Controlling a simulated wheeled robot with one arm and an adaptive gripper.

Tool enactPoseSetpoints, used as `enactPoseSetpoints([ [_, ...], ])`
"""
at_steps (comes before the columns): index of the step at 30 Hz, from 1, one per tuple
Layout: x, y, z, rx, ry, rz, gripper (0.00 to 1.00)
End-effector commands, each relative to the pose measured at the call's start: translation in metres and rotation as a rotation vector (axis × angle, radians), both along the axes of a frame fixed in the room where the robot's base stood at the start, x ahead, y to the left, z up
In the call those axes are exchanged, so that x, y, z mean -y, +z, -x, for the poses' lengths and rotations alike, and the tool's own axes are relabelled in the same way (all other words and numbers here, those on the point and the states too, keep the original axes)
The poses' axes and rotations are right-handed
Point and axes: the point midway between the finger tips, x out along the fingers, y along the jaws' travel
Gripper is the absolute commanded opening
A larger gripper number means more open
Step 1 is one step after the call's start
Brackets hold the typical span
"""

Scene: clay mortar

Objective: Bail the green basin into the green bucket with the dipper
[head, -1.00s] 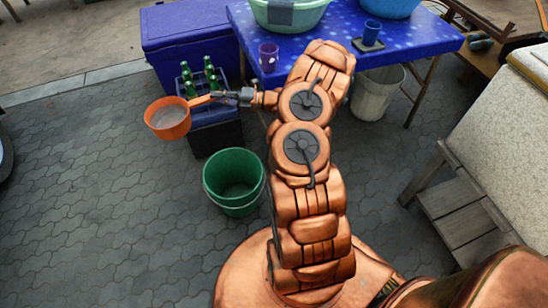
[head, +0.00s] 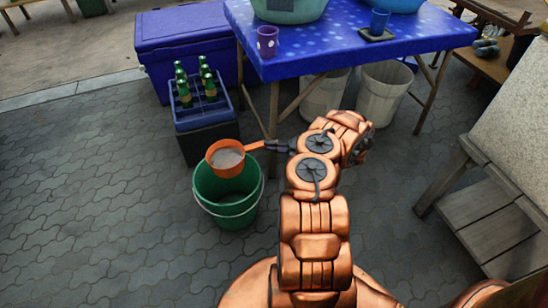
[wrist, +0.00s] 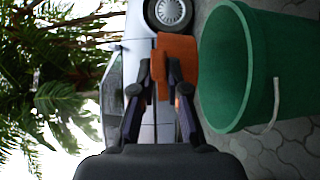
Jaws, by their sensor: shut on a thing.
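The orange dipper (head: 225,170) holds greyish liquid and looks about level over the back rim of the green bucket (head: 230,212) in the head view. My gripper (head: 279,146) is shut on the dipper's handle, to the right of its bowl. In the wrist view my gripper (wrist: 161,75) is shut on the orange dipper (wrist: 177,52), with the green bucket (wrist: 235,70) to the right. The bucket stands upright on the paving; the dipper hides part of its mouth. The green basin (head: 290,10) is on the blue table, cut off by the top edge.
The blue table (head: 340,45) bears a purple cup (head: 267,41) and a blue cup (head: 379,20). A crate with green bottles (head: 203,110) stands behind the bucket. Pale bins (head: 383,95) are under the table. A wooden bench (head: 480,205) is at right. Paving at left is clear.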

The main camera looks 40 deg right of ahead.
Motion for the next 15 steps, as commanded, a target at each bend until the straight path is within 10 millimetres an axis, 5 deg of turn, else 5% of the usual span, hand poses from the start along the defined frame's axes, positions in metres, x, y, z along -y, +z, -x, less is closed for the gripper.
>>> enactPoseSetpoints([
  [5, 0.008, -0.020, 0.008, 0.001, -0.007, 0.003, 0.00],
  [15, 0.010, -0.004, 0.009, -0.021, -0.008, 0.058, 0.00],
])
